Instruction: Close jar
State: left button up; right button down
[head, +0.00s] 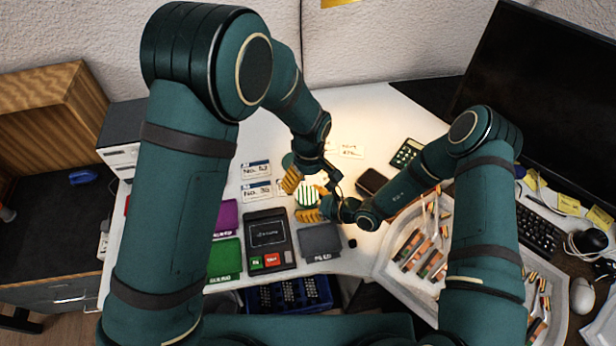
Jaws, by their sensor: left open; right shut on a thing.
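A small round thing with green and white stripes (308,196), which looks like the jar or its lid, is at the middle of the white desk. My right gripper (310,214), with yellow fingers, is shut on its near side. My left gripper (293,180) is open beside its upper left side; I cannot tell whether it touches. A dark green round piece (288,160) shows partly behind my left gripper; I cannot tell whether it belongs to the jar. The grippers hide part of the striped thing.
A card terminal (266,238) lies at the near side, between a green pad (225,258) and a grey pad (320,241). Labelled cards (256,190) lie left. A dark box (371,182), a calculator (406,152) and a sectioned tray (400,224) are right.

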aim_at(307, 195)
pick_arm(q)
jog(key=shift+f, duration=0.1)
jog(key=shift+a+f, duration=0.1)
jog(key=shift+f, duration=3.8)
jog(key=c, duration=1.3)
jog(key=o, duration=1.2)
jog(key=shift+o, duration=0.2)
jog(key=shift+r, duration=2.3)
jog(key=shift+o, duration=1)
